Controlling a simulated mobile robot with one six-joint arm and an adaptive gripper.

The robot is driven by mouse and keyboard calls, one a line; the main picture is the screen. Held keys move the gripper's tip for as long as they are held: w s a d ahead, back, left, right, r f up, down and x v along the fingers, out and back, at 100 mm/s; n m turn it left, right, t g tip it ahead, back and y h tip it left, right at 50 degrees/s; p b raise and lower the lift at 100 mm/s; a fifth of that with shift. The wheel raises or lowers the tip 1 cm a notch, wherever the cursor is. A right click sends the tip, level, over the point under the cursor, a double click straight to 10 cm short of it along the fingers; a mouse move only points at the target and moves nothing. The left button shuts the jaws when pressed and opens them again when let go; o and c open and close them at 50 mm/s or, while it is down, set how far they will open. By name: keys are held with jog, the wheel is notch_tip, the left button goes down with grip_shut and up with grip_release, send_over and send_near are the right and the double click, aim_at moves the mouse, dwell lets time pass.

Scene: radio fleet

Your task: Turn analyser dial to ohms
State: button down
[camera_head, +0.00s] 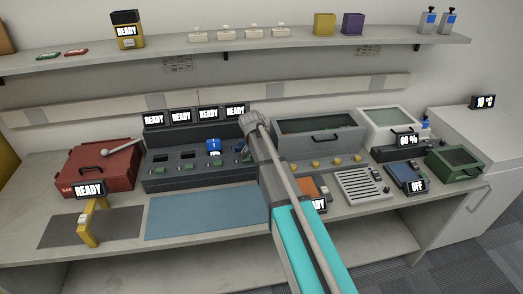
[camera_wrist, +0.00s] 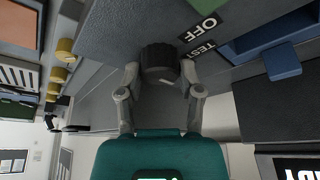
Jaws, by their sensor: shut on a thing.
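The dial (camera_wrist: 158,58) is a black round knob on a dark grey panel (camera_wrist: 125,25) in the wrist view. My gripper (camera_wrist: 158,78) is shut on it, one grey finger on each side. White labels reading OFF (camera_wrist: 201,27) and TEST (camera_wrist: 202,48) show on the panel to the right of the knob. No ohms label is visible in either view. I cannot tell which mark the dial points to. In the head view my arm hides the dial and the fingertips.
A dark charger-like rack (camera_head: 185,180) with several READY displays stands left of my arm. A grey lidded box (camera_head: 318,135) and several yellow knobs (camera_head: 315,164) are to the right. A red box (camera_head: 95,170) stands far left. The blue mat (camera_head: 205,212) is bare.

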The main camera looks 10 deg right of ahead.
jog(key=shift+c, duration=1.3)
grip_release()
jog(key=shift+r, duration=0.15)
